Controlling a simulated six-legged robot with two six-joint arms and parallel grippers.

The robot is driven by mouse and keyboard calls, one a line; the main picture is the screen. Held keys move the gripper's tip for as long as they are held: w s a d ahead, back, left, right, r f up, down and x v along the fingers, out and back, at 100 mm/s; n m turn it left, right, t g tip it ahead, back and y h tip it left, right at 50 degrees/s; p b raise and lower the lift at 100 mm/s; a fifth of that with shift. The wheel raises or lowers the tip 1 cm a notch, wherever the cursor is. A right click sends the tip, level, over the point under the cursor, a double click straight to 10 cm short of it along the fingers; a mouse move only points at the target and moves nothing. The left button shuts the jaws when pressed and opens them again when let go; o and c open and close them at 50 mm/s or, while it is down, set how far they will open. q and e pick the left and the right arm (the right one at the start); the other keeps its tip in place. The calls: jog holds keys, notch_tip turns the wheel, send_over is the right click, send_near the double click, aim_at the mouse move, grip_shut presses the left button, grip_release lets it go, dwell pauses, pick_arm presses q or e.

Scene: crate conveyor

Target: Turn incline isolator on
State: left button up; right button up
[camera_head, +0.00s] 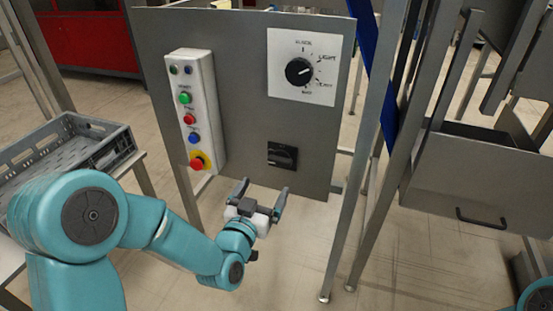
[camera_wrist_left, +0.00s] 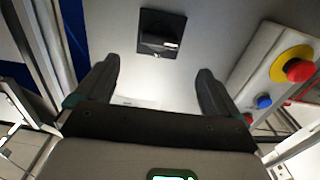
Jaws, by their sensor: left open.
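The isolator (camera_head: 282,155) is a small black square switch low on the grey panel in the head view, below the dial plate. My left gripper (camera_head: 261,191) is open and empty, just below and in front of the isolator. In the left wrist view its two fingers (camera_wrist_left: 156,80) are apart, with the isolator beyond and between them, not touched. Of my right arm (camera_head: 538,295) only a bit shows at the lower right corner; its gripper is out of view.
A white button box (camera_head: 192,110) with coloured buttons and a red emergency stop (camera_head: 197,163) stands on the panel left of the isolator. A black dial (camera_head: 299,72) sits above. A grey crate (camera_head: 65,150) stands at left. Metal posts (camera_head: 372,150) stand right of the panel.

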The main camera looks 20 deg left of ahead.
aim_at(279, 164)
pick_arm(q)
jog(key=w, duration=0.9)
jog(key=shift+w+d+b, duration=0.2)
jog(key=shift+w+b, duration=0.15)
jog(key=c, duration=1)
jog(key=shift+c, duration=0.2)
